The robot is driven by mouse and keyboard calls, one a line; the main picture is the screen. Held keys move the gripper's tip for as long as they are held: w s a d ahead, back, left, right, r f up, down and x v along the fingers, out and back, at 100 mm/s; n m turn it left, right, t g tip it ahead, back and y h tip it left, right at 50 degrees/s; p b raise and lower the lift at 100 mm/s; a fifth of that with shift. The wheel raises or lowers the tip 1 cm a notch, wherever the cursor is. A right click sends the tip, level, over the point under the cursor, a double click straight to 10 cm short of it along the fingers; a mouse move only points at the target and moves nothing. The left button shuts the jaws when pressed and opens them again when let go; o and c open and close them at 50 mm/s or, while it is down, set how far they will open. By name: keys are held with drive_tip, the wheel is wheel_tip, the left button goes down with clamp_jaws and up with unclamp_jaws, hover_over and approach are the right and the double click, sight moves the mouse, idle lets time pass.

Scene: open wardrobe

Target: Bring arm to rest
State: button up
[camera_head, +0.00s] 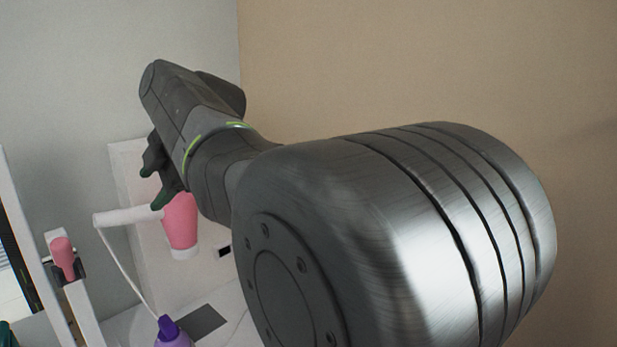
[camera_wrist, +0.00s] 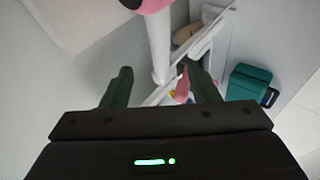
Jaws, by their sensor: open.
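My gripper (camera_head: 160,178) is at the left in the head view, beyond my large metal arm link, with its dark green fingers pointing down. In the wrist view my gripper (camera_wrist: 156,72) shows two fingers spread apart with nothing held between them. A white bar (camera_head: 120,216) lies just below the fingers in the head view. The white bar (camera_wrist: 158,45) shows in the wrist view beyond the gap between the fingers. I cannot tell how close the fingers are to it. My arm hides much of the head view.
A pink object (camera_head: 181,222) with a white end is just below the gripper. A smaller pink item (camera_head: 63,254) sits on a white upright at left. A purple object (camera_head: 171,332) is low down. A teal item (camera_wrist: 248,82) lies at right in the wrist view. Bare tan wall (camera_head: 430,60) fills the right.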

sight(135, 211)
drive_tip(key=x, duration=0.9)
drive_tip(key=shift+a, duration=0.1)
drive_tip(key=shift+r, duration=0.25)
